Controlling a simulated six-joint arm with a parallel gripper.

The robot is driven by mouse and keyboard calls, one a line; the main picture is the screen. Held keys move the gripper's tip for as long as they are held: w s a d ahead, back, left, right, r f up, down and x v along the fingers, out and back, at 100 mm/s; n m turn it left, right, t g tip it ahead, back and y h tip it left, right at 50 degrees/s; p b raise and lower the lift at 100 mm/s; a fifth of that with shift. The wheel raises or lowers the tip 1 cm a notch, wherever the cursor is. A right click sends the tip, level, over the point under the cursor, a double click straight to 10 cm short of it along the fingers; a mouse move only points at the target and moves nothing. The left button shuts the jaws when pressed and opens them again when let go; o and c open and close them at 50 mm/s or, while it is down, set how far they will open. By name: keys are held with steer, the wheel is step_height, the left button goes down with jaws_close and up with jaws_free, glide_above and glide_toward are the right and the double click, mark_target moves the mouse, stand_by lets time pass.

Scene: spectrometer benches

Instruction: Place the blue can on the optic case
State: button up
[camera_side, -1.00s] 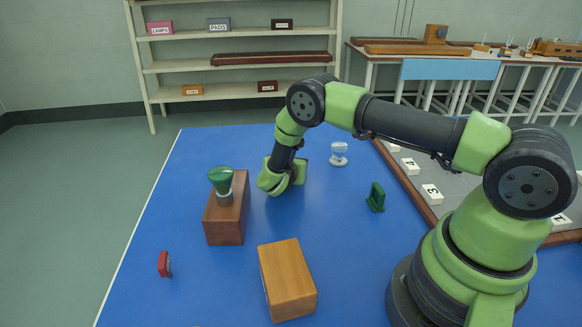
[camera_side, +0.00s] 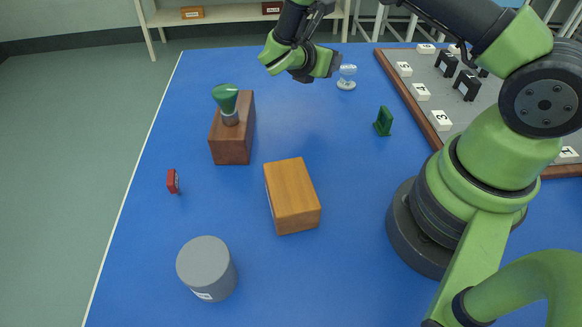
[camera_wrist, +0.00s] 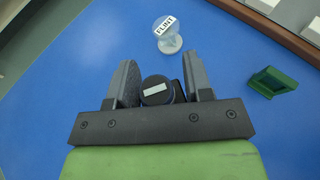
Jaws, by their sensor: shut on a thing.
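My gripper (camera_side: 304,76) is above the blue table, beyond the wooden blocks in the side view. In the wrist view its fingers (camera_wrist: 159,60) are shut on a dark round thing (camera_wrist: 155,90) with a pale label on top. Its side is mostly hidden, so I cannot tell whether it is the blue can. No plainly blue can shows elsewhere. A dark red-brown box (camera_side: 232,145) and a lighter orange-brown box (camera_side: 293,197) stand on the table. No readable label shows which is the optic case. The lighter box's top is bare.
A green funnel-shaped piece (camera_side: 226,97) stands on the dark box. A clear glass piece (camera_side: 347,78), a green stand (camera_side: 383,121), a small red piece (camera_side: 173,181) and a grey can (camera_side: 207,268) stand around. A numbered board (camera_side: 432,95) lies right.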

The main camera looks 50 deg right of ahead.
steer(key=s+a+m+g+y, duration=0.6)
steer(key=s+m+g, duration=0.1)
steer(key=s+m, duration=0.2)
steer(key=s+a+m+g+y, duration=0.5)
steer(key=s+m+g+y, duration=0.15)
steer(key=s+m, duration=0.2)
step_height(320, 180, up, 7)
steer(key=m+t+y, duration=1.1)
steer(key=m+y, duration=0.3)
steer(key=m, duration=0.4)
glide_above(284, 175)
steer(key=shift+n, duration=0.25)
step_height(284, 175, down, 10)
steer(key=shift+r, duration=0.1)
steer(key=o, duration=0.9)
